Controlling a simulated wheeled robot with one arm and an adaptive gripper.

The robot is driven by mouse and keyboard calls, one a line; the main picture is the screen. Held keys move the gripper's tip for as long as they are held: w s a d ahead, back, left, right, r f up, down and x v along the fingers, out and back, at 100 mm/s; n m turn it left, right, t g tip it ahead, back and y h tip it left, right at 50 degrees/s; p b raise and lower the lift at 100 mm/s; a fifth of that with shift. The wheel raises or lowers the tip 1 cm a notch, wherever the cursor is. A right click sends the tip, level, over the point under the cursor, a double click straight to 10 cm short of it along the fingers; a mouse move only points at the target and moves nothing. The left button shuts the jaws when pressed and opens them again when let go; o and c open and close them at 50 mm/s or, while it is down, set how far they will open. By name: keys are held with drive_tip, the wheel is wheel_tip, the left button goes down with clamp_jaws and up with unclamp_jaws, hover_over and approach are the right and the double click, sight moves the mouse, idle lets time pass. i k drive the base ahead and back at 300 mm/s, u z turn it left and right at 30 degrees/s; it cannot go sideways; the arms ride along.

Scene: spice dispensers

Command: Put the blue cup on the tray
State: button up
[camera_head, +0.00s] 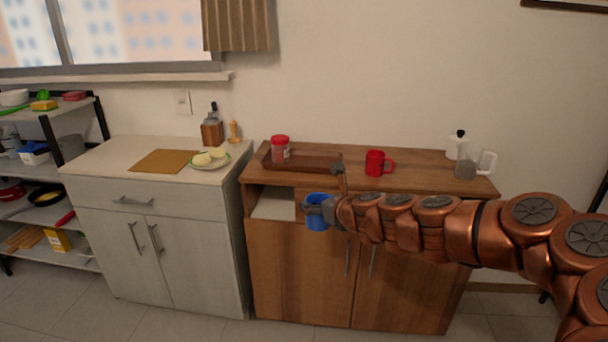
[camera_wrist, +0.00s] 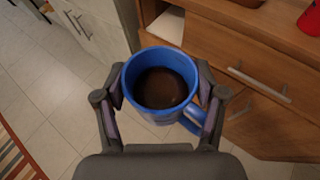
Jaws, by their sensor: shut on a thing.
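The blue cup (camera_head: 317,222) is held upright in my gripper (camera_head: 312,211), in front of the wooden cabinet and below its top. In the wrist view the blue cup (camera_wrist: 160,85) sits between the two fingers of my gripper (camera_wrist: 160,97), with its handle toward the lower right. Dark brown contents show inside it. The brown tray (camera_head: 318,162) lies on the left part of the wooden cabinet top, behind and above the cup. A jar with a red lid (camera_head: 280,149) stands at the tray's left end, and the rest of the tray looks empty.
A red mug (camera_head: 377,163) stands right of the tray. A moka pot (camera_head: 456,144) and a clear jug (camera_head: 467,167) stand at the cabinet's right end. An open shelf space (camera_head: 273,205) is left of the cup. The light counter (camera_head: 110,158) holds a plate and a cutting board.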

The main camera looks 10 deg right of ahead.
sight(318, 163)
drive_tip(key=k, duration=0.85)
drive_tip(key=u, duration=0.5)
drive_tip(key=i, duration=0.55)
drive_tip(key=u, duration=0.75)
drive_tip(key=i, duration=1.6)
drive_tip(key=z, duration=1.3)
drive_tip(key=i, duration=0.4)
drive_tip(key=z, duration=0.45)
